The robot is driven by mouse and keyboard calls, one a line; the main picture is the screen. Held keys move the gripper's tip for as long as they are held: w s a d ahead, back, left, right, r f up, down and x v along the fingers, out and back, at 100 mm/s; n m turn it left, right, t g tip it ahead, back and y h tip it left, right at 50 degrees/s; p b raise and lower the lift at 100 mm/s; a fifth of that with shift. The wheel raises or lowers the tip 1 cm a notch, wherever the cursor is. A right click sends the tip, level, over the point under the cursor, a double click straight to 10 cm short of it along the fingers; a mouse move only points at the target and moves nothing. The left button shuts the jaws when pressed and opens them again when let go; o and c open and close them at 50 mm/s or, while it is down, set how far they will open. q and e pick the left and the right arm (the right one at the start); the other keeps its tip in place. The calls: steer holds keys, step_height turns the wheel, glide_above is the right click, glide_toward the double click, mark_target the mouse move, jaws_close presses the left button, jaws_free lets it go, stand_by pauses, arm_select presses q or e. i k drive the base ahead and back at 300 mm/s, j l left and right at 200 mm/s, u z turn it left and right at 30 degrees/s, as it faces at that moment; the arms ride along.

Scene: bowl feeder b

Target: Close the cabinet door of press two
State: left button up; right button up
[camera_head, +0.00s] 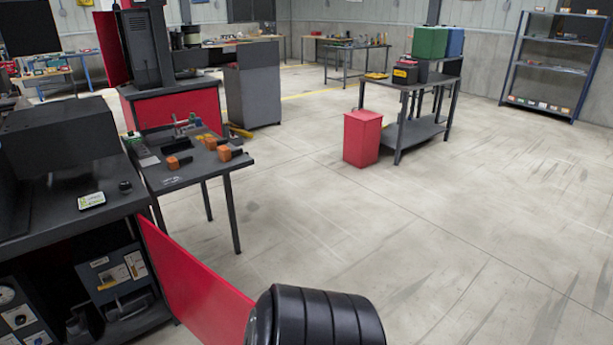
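A red cabinet door (190,281) stands open at the lower left. It meets the cabinet at the right side of the opening and swings out toward the bottom middle. The dark cabinet (47,219) below the press at the left shows its inside, with a grey panel of labels and dials (117,273) and dark items. No number on this press is readable. Neither of my grippers is in view. A black ribbed part, apparently of my own arm, covers the door's lower right end; whether it touches the door cannot be told.
A small dark table (176,182) with orange-handled tools stands just beyond the door. Another machine with a red base (178,109) is behind it. A red bin (362,138) and a workbench (429,84) stand farther right. The floor at the right is clear.

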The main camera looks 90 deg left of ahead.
mark_target(213, 309)
steer(key=i+j+u, duration=0.1)
steer(key=i+u, duration=0.25)
steer(key=u, duration=0.15)
steer(key=i+u, duration=0.35)
steer(key=u, duration=0.15)
steer(key=i+l+u, duration=0.15)
steer(key=i+u, duration=0.4)
steer(key=u, duration=0.35)
steer(key=i+u, duration=0.15)
steer(key=u, duration=0.3)
steer(key=i+u, duration=0.15)
steer(key=u, duration=0.3)
steer(key=i+u, duration=0.15)
steer(key=u, duration=0.3)
steer(key=i+l+u, duration=0.1)
steer(key=u, duration=0.35)
steer(key=i+l+u, duration=0.1)
steer(key=i+u, duration=0.15)
steer(key=u, duration=0.25)
steer(key=i+l+u, duration=0.15)
steer(key=u, duration=0.35)
steer(key=i+l+u, duration=0.2)
steer(key=u, duration=0.25)
